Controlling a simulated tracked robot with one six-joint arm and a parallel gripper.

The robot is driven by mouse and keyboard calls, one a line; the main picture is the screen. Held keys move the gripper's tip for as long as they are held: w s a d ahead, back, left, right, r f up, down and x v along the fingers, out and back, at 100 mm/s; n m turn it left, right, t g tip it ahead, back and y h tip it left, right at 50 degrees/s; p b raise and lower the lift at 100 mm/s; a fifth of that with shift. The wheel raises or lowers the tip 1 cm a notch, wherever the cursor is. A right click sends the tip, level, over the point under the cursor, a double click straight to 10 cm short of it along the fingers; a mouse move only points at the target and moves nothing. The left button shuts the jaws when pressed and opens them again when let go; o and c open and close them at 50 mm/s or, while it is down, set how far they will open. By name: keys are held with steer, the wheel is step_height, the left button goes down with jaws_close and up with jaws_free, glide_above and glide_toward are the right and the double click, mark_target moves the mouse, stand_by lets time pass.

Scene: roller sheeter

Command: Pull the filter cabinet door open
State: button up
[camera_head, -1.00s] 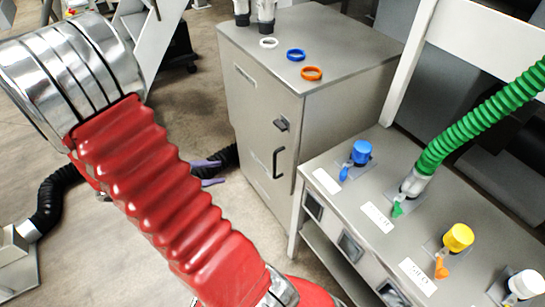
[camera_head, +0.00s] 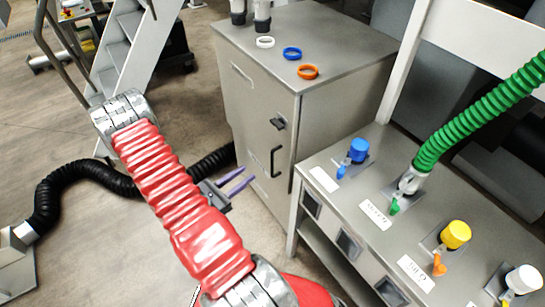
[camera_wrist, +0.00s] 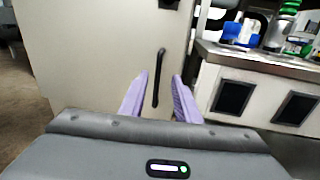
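The filter cabinet (camera_head: 240,110) is a grey metal box, and its front door looks shut. The door carries a black vertical bar handle (camera_head: 276,161) and a small black latch (camera_head: 278,123) above it. The handle also shows in the wrist view (camera_wrist: 159,78). My gripper (camera_head: 242,181) has two purple fingers and is open and empty. It is in front of the door, to the left of the handle in the head view. In the wrist view the fingers (camera_wrist: 160,95) stand apart with the handle showing between them, beyond the tips; I see no contact.
A metal bench (camera_head: 370,215) with blue, green, yellow and white capped ports stands close to the right of the door. White, blue and orange rings (camera_head: 308,72) lie on the cabinet top. A black hose (camera_head: 90,170) crosses the floor at left.

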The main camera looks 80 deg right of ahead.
steer(key=shift+s+d+f+n+h, duration=0.2)
steer(key=shift+f+n+h, duration=0.1)
steer(key=shift+f, duration=0.35)
steer(key=x, duration=1.3)
steer(key=shift+d, duration=0.4)
steer(key=shift+s+f, duration=0.1)
jaws_close()
